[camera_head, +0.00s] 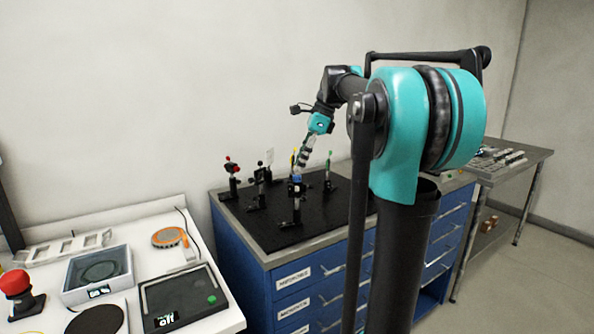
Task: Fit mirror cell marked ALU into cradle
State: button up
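My arm reaches over a black optical breadboard (314,233) on a blue drawer cabinet. My gripper (301,166) points down, close above or beside a small post mount (295,189) near the middle of the board. The view is too small to tell whether its fingers are open or shut, or whether they touch anything. Several other small mounts stand on the board, including one with a red top (232,170) and one with a green top (329,170). No ALU marking can be read, and I cannot tell which part is the mirror cell or the cradle.
At the left, a white bench holds a red knob (17,284), a clear-lidded box (97,276), an orange round device (168,237) and a dark panel (180,296). A steel table (525,158) stands at the right. My arm hides part of the cabinet (290,281).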

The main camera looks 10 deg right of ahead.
jog(key=v, duration=0.8)
jog(key=shift+s+r, duration=0.1)
jog(key=shift+r, duration=0.05)
